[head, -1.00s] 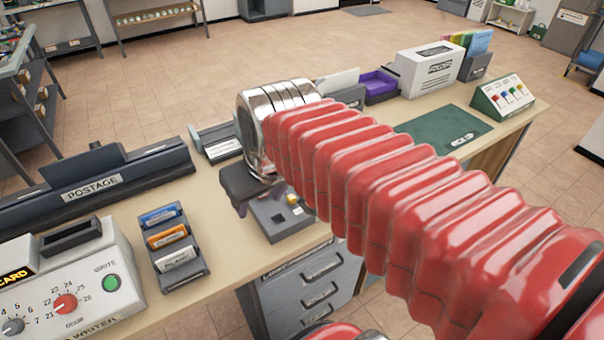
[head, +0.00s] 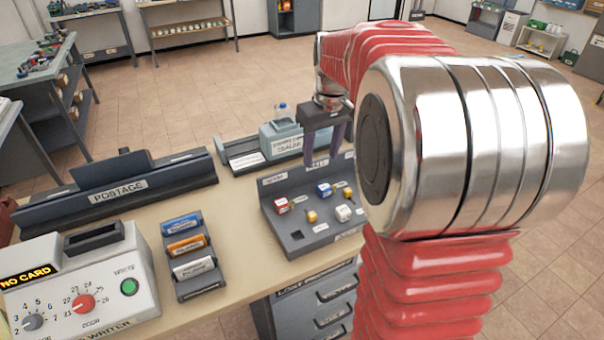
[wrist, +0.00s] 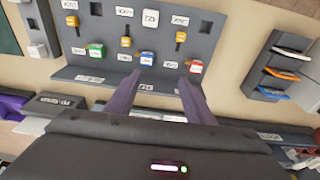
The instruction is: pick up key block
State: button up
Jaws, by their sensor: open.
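A dark grey board (head: 275,222) on the desk carries several small coloured blocks, and it also shows in the wrist view (wrist: 165,33). In the wrist view I see a green block (wrist: 95,51), a blue block (wrist: 146,58), a red block (wrist: 195,66), a white block (wrist: 150,18) and small yellow pieces (wrist: 126,41). Labels are too small to read, so I cannot tell which is the key block. My gripper (head: 323,163) is open and empty, pointing down above the board's far edge. In the wrist view its fingers (wrist: 158,80) spread near the blue and red blocks.
A card rack (head: 190,258) and a dial machine (head: 75,292) stand left of the board. A long postage device (head: 120,192) lies behind them, and a pale blue sealer (head: 285,140) stands behind the board. My arm hides the desk's right side.

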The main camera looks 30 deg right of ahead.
jog(key=d, duration=0.1)
jog(key=w+d+f, duration=0.1)
jog(key=d, duration=0.2)
jog(key=shift+w+f, duration=0.2)
jog(key=shift+f, duration=0.2)
jog(key=shift+f, duration=0.1)
send_over(325, 187)
jog(key=f, duration=0.8)
jog(key=shift+s+f, duration=0.2)
jog(key=shift+s, duration=0.1)
jog(key=shift+f, duration=0.1)
jog(key=shift+w+f, duration=0.2)
jog(key=shift+f, duration=1.05)
jog(key=shift+w+f, duration=0.15)
jog(key=shift+f, duration=1.1)
jog(key=shift+c, duration=0.5)
jog(key=c, duration=1)
